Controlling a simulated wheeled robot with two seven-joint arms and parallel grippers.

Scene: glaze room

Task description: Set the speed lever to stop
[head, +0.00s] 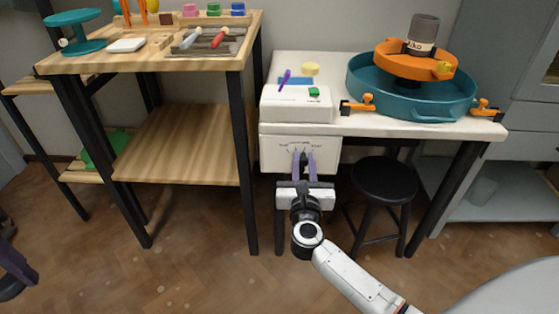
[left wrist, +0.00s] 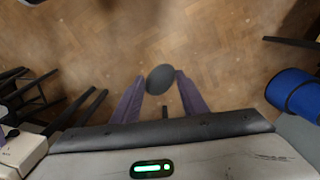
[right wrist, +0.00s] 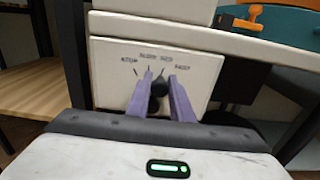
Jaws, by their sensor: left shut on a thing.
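The white control box (head: 297,104) sits at the left end of the white table. On its front panel (right wrist: 108,85) are printed marks, with what looks like STOP at the left and FAST at the right. The dark speed lever (right wrist: 158,88) stands out from the panel. My right gripper (head: 303,156) is in front of the panel, its purple fingers apart, one on each side of the lever in the right wrist view (right wrist: 161,76). The lever's exact setting is hidden. My left gripper (left wrist: 159,78) is shut on a dark grey rounded thing (left wrist: 160,79), above the floor.
A teal basin (head: 420,102) with an orange wheel (head: 416,61) stands on the table to the right. A black stool (head: 381,182) is below it. A wooden workbench (head: 150,60) with tools stands to the left. A blue roll (left wrist: 296,92) shows in the left wrist view.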

